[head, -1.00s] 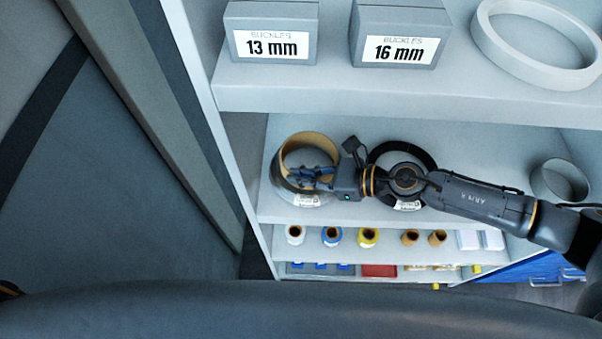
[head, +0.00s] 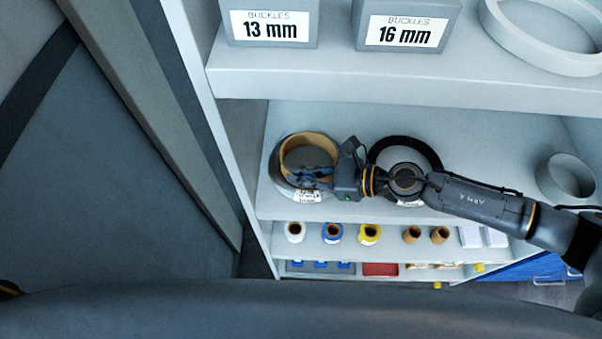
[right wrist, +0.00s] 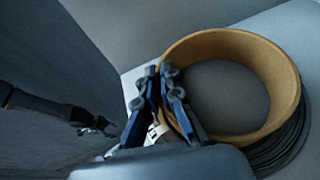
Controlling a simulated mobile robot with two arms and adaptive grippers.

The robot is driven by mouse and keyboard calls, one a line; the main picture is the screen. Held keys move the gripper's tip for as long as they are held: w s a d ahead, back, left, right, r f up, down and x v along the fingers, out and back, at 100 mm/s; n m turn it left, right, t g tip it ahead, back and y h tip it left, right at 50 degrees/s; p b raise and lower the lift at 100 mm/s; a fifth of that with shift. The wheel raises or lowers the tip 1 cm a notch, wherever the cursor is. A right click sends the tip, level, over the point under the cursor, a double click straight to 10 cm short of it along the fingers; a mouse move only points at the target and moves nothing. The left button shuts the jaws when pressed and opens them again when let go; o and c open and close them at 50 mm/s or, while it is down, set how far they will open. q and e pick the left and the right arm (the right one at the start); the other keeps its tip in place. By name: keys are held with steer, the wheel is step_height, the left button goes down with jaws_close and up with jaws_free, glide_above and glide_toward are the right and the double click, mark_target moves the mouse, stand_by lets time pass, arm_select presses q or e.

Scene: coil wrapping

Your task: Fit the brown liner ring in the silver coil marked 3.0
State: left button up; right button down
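The brown liner ring (head: 322,143) sits in the opening of the silver coil (head: 280,186), at the left end of the middle shelf. In the right wrist view the ring (right wrist: 270,62) stands up above the dark wire windings of the coil (right wrist: 292,145). I cannot tell how deep it sits. The coil's white label (head: 308,196) is too small to read. My right gripper (head: 312,176) is at the ring's near side. Its fingers (right wrist: 160,100) are closed on the ring's wall, one on each side. My left gripper (right wrist: 102,127) shows small at the left of the right wrist view.
A black coil (head: 428,158) lies to the right, partly behind my right arm. A grey ring (head: 566,180) stands farther right. The upper shelf (head: 400,85) overhangs with buckle boxes (head: 405,28) and a pale ring. Several spools (head: 333,233) stand on the shelf below.

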steer(key=shift+f+b, duration=0.3)
steer(key=shift+f, duration=0.1)
steer(key=c, duration=1.4)
jaws_free()
steer(key=shift+c, duration=0.2)
steer(key=v, duration=1.2)
